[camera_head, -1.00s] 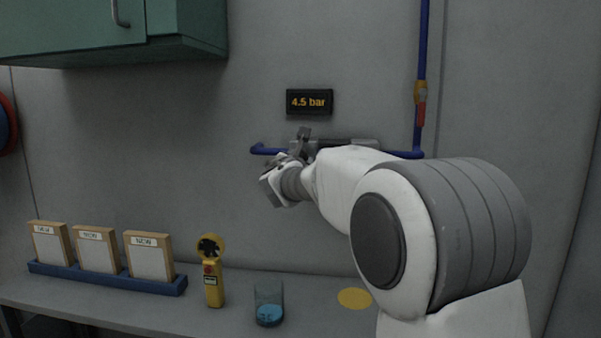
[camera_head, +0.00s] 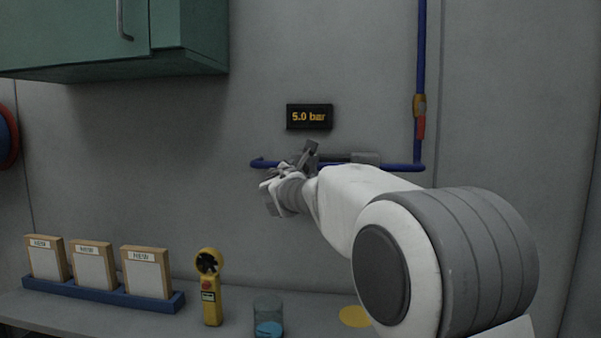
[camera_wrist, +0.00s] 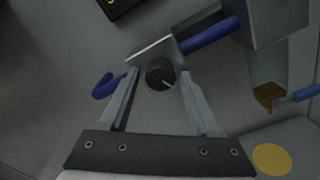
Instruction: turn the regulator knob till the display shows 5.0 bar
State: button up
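The display (camera_head: 309,117) on the wall reads 5.0 bar in the head view. Its dark corner (camera_wrist: 118,6) shows at the top of the wrist view. The regulator knob (camera_wrist: 160,76) is a dark round knob with a pale mark line, seen between my fingers in the wrist view. My gripper (camera_wrist: 159,73) is open, one finger on each side of the knob, with a visible gap on both sides. In the head view my gripper (camera_head: 305,156) is at the wall below the display, and it and my arm hide the knob.
A blue pipe (camera_head: 420,60) with an orange-red fitting runs down the right wall. A green cabinet (camera_head: 90,40) hangs upper left. The bench below holds a blue rack (camera_head: 100,290) of labelled boxes, a yellow handheld meter (camera_head: 210,288), a blue-grey container (camera_head: 268,315) and a yellow disc (camera_head: 354,316).

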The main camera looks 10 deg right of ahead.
jog(key=shift+o, duration=0.4)
jog(key=v, duration=1.7)
jog(key=shift+s, duration=0.2)
jog(key=shift+r, duration=0.1)
